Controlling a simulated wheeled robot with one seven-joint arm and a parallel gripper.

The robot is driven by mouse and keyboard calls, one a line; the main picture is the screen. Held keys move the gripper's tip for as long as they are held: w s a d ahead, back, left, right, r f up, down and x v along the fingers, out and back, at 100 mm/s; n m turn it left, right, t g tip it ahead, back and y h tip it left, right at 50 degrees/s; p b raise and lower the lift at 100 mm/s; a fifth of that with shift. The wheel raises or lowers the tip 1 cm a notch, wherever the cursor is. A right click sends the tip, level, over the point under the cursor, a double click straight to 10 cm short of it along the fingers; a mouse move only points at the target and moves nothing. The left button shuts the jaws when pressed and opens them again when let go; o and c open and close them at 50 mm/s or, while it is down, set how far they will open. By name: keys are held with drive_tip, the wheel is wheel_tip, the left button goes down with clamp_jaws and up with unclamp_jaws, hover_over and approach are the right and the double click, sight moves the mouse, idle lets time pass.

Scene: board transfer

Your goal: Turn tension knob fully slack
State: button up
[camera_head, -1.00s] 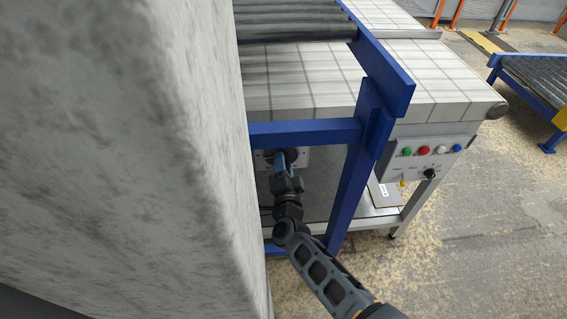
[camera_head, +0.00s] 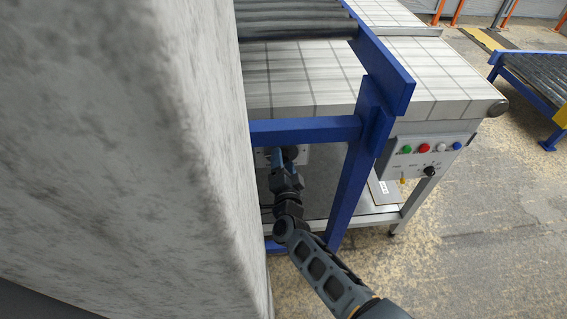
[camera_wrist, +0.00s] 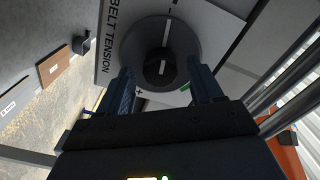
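The tension knob (camera_wrist: 160,62) is a dark round knob with a pale line on its rim, on a light panel marked BELT TENSION (camera_wrist: 113,35). A plus sign and a green mark show beside the knob. My gripper (camera_wrist: 163,75) faces the knob with its two fingers apart, one toward each side of its rim. The fingers look open, and I cannot tell whether either touches the rim. In the head view my gripper (camera_head: 280,160) is under the blue crossbar, close to the dark knob (camera_head: 291,153).
A blue upright post (camera_head: 352,180) stands right of my arm, and a blue crossbar (camera_head: 305,131) runs above it. A control box (camera_head: 428,158) with coloured buttons hangs at right. A grey mottled surface (camera_head: 120,150) fills the left. Open floor (camera_head: 480,240) lies at right.

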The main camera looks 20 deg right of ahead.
drive_tip(key=shift+s, duration=0.1)
drive_tip(key=p+v, duration=0.1)
drive_tip(key=v, duration=0.6)
drive_tip(key=shift+s, duration=0.3)
idle(0.4)
